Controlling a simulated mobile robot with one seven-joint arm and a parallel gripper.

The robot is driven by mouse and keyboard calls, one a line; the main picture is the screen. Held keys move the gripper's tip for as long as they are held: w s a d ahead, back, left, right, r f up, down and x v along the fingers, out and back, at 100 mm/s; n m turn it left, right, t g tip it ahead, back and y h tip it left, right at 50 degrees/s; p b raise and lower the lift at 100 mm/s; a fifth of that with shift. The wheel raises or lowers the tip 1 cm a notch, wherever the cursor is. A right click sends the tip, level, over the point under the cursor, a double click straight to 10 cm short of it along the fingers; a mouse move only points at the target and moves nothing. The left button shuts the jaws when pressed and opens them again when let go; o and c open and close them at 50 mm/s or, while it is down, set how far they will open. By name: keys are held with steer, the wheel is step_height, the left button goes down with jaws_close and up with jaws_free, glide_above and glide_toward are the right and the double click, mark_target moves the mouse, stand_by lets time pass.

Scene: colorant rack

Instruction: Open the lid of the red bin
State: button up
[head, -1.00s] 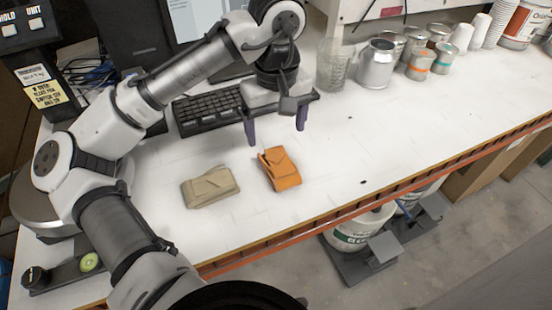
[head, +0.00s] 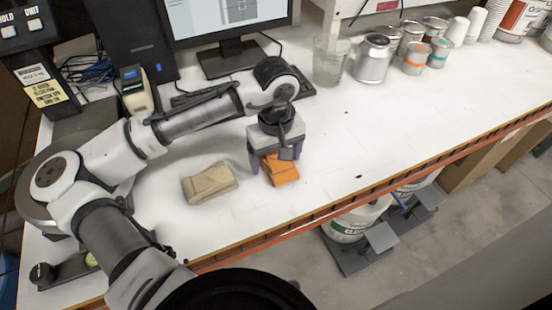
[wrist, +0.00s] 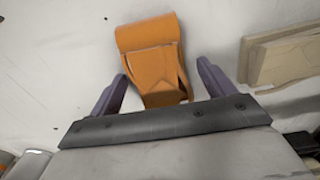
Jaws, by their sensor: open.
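My gripper (head: 274,168) is open and low over the white table, with one dark purple finger on each side of an orange folded pouch (head: 281,172). In the wrist view the pouch (wrist: 152,55) lies between the open fingers (wrist: 162,72), with a gap on both sides. The gripper hides part of the pouch in the head view. A tan folded pouch (head: 209,183) lies to the left of it. It also shows at the right of the wrist view (wrist: 283,58). I cannot make out a red bin in either view.
A glass beaker (head: 330,60), a metal can (head: 372,60) and several small tins stand at the back right. A monitor (head: 230,15) stands behind the arm. White buckets (head: 352,225) sit below the table's front edge. The table right of the gripper is clear.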

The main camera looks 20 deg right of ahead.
mark_target(276, 158)
steer(key=c, duration=1.1)
steer(key=shift+c, duration=0.2)
steer(key=shift+r, duration=0.15)
step_height(276, 158, up, 20)
steer(key=b, duration=0.2)
